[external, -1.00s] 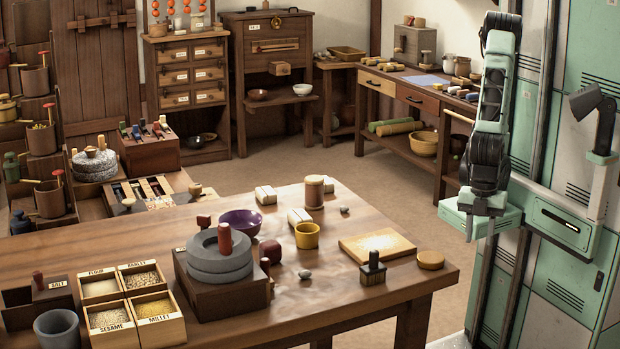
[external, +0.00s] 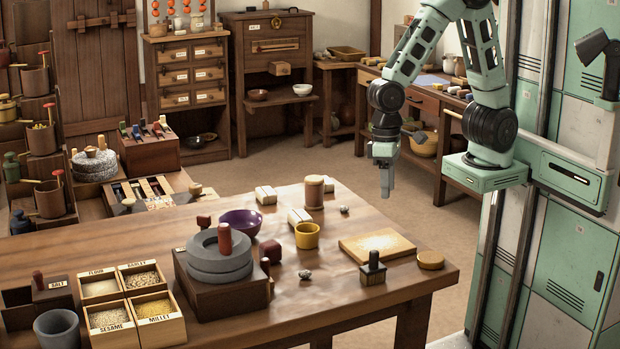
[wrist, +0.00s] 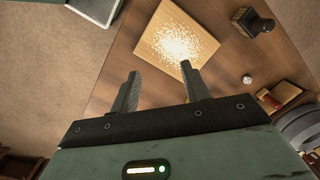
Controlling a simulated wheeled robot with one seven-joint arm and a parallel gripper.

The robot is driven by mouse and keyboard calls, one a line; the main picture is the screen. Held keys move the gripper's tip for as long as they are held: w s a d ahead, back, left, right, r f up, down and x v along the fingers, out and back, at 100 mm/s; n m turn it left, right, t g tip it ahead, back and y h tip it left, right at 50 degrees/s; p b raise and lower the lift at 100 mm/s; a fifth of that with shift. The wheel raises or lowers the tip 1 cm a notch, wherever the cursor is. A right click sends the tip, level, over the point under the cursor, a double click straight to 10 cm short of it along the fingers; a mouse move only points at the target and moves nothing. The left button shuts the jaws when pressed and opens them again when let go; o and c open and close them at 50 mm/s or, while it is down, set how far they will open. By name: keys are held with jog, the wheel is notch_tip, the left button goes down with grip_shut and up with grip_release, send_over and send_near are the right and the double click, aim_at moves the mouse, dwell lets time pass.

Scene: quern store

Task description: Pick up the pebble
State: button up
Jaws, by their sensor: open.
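Two small stone-like lumps lie on the wooden table: one pale and speckled (external: 304,274) in front of the yellow cup, one grey (external: 344,209) near the far edge. I cannot tell for sure which is the pebble. A small pale speckled lump also shows in the wrist view (wrist: 247,79), right of the fingers. My gripper (external: 387,190) points down, open and empty, above and beyond the table's far right edge, apart from both lumps. In the wrist view my gripper's fingers (wrist: 160,70) stand apart with nothing between them.
A board with pale grains (external: 377,245), a dark brush (external: 373,269) and a round lid (external: 430,259) are at the right. The yellow cup (external: 307,236), purple bowl (external: 240,222) and stone quern (external: 219,262) stand left. Bare table (external: 345,290) lies in front.

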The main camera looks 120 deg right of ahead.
jog(key=w+d+r+m+p, duration=0.1)
jog(key=d+r+m+p, duration=0.15)
jog(key=d, duration=0.35)
jog(key=w+d+r+m+p, duration=0.1)
jog(key=d+r+m, duration=0.1)
jog(key=d+m, duration=0.25)
jog(key=m+h, duration=0.1)
jog(key=m, duration=0.2)
send_over(344, 205)
notch_tip(344, 205, down, 11)
jog(key=shift+w+a+r+p, duration=0.1)
jog(key=shift+w+r+p, duration=0.05)
jog(key=shift+p, duration=0.2)
jog(key=shift+f, duration=3.05)
grip_shut()
